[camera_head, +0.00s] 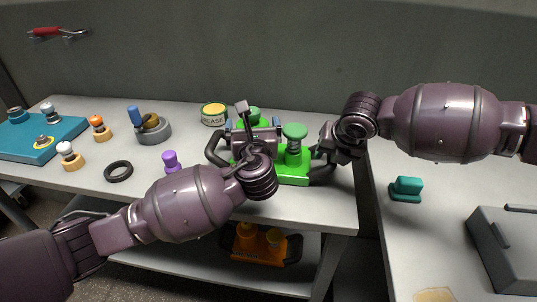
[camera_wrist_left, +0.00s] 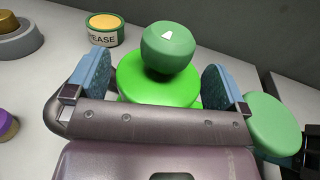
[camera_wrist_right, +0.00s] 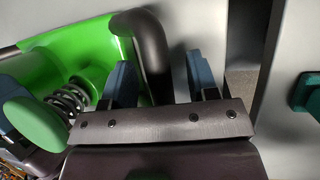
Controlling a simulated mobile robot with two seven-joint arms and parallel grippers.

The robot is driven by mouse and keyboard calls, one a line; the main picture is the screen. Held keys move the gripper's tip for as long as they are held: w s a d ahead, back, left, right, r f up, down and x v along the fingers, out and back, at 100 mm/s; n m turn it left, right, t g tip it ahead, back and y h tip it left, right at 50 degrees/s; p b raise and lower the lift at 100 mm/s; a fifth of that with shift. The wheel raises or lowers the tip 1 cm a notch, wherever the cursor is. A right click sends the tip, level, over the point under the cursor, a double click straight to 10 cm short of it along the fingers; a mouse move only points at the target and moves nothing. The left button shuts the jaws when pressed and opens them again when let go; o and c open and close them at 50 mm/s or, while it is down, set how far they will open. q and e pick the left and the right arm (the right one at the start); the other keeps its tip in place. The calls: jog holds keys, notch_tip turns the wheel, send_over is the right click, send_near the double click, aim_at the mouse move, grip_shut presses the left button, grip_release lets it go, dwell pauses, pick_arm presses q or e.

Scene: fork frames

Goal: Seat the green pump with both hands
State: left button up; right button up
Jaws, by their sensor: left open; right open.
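The green pump (camera_head: 296,179) stands on the table, with a pale green round knob (camera_head: 295,131) on a spring and a black handle at each end; its left handle (camera_head: 214,150) shows in the head view. My left gripper (camera_head: 252,125) is open over the pump's back left part. In the left wrist view the rounded green cap (camera_wrist_left: 168,48) stands between and beyond its blue pads, with no grip visible. My right gripper (camera_head: 322,150) is open at the pump's right end. In the right wrist view the black right handle (camera_wrist_right: 152,50) lies between its fingers; contact is unclear.
A grease tin (camera_head: 214,114), a grey base with blue handle (camera_head: 153,129), a purple knob (camera_head: 170,161), a black ring (camera_head: 118,171) and a teal tray (camera_head: 40,138) lie left. An orange pump (camera_head: 258,247) sits on the lower shelf. A teal block (camera_head: 406,188) and grey box (camera_head: 508,245) stand right.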

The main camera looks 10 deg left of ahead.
pick_arm(q)
jog(key=c, duration=1.1)
pick_arm(e)
grip_shut()
pick_arm(q)
jog(key=c, duration=0.5)
jog(key=shift+r, duration=0.25)
pick_arm(e)
jog(key=shift+r, duration=0.25)
